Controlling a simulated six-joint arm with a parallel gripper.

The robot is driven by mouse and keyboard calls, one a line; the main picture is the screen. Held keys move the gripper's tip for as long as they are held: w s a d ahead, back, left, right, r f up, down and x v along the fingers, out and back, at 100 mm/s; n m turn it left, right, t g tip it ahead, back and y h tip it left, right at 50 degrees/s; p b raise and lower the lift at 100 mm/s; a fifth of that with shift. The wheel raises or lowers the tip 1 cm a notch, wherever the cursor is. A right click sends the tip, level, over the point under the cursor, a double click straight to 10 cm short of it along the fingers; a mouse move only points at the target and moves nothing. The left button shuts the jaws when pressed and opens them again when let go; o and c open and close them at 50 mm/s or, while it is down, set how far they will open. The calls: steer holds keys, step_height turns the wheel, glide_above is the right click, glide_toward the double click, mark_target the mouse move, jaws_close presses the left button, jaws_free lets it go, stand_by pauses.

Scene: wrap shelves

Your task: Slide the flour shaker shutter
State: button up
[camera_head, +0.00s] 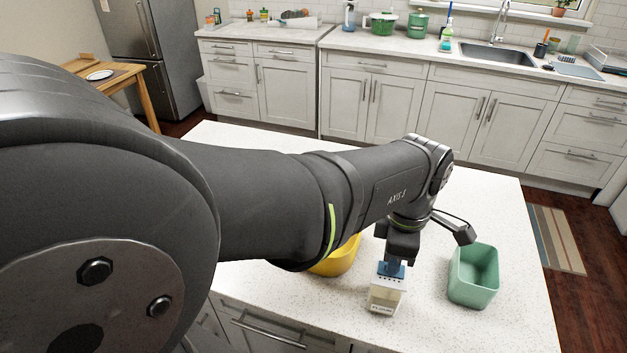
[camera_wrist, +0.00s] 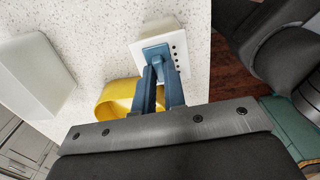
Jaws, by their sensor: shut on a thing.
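The flour shaker (camera_head: 384,302) stands upright on the white counter, a pale box with a label on its front and a blue shutter (camera_head: 382,268) on top. My gripper (camera_head: 392,270) points down at the shaker's top. In the wrist view the shaker's white lid (camera_wrist: 174,37) shows a row of small dark holes beside the blue shutter (camera_wrist: 152,50). There my gripper's blue fingers (camera_wrist: 158,65) come close together and are shut on the shutter. The fingers hide its gripped part. Several holes lie uncovered.
A green bin (camera_head: 456,290) stands right of the shaker, and a yellow container (camera_head: 345,262) stands to its left, partly behind my arm. In the wrist view a pale box-like thing (camera_wrist: 35,75) lies at the left. The counter (camera_head: 420,325) in front of the shaker is clear.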

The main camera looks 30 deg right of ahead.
steer(key=shift+w+d, duration=0.5)
steer(key=o, duration=0.4)
steer(key=shift+o, duration=0.2)
steer(key=shift+r, duration=0.1)
step_height(320, 180, up, 7)
stand_by(0.8)
steer(key=shift+f, duration=3.6)
